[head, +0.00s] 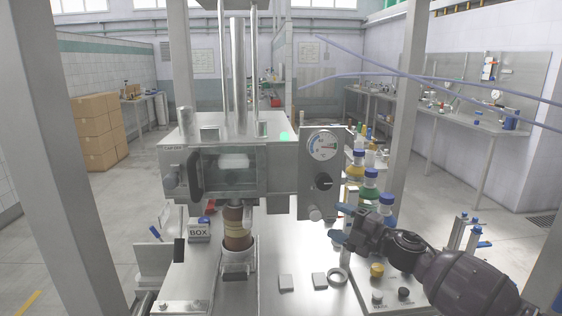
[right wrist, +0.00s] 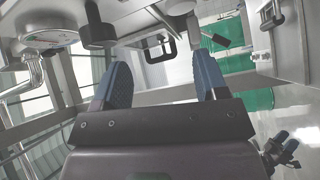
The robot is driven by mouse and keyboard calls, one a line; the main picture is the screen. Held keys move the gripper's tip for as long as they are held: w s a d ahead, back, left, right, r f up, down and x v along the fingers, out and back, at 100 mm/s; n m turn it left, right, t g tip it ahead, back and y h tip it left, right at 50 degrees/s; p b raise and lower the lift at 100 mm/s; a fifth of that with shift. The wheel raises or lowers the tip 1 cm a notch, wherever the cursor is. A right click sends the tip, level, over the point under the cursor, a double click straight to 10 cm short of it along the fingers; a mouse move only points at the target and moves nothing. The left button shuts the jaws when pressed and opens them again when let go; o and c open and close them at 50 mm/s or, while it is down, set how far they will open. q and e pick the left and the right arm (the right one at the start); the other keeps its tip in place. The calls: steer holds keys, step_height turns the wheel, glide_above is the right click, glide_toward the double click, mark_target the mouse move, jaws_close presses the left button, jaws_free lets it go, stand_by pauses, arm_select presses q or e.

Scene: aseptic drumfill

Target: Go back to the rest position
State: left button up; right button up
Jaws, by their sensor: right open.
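My right gripper (head: 342,222) shows in the head view at the lower right, in front of the filling machine's gauge panel (head: 318,170). Its two blue fingers stand apart with nothing between them in the right wrist view (right wrist: 162,88). The right arm reaches in from the lower right corner. My left gripper is not in the head view. The steel filling machine (head: 282,190) stands in the middle, with a round gauge (head: 323,145) and a black knob (head: 323,181). The gauge also shows in the right wrist view (right wrist: 50,38).
Bottles with blue and green caps (head: 370,180) stand behind my right gripper. A control box (head: 385,290) with knobs lies below the arm. A small box (head: 199,231) sits left of a brown cylinder (head: 237,228). Steel posts (head: 405,110) frame the station. Cardboard boxes (head: 97,130) stand far left.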

steer(key=s+d+f+m+h, duration=0.4)
steer(key=s+f+m, duration=0.4)
steer(key=s, duration=0.5)
steer(key=s+d+f+m+h, duration=0.5)
steer(key=s+f+m, duration=0.3)
steer(key=s+f, duration=0.5)
steer(key=s+d+f+m+h, duration=0.4)
steer(key=s+f+m, duration=0.4)
steer(key=s, duration=0.6)
step_height(320, 180, down, 3)
steer(key=shift+s+d+r+m+g+h, duration=0.2)
steer(key=shift+m+g+h, duration=0.15)
steer(key=shift+h, duration=0.55)
steer(key=shift+a, duration=0.1)
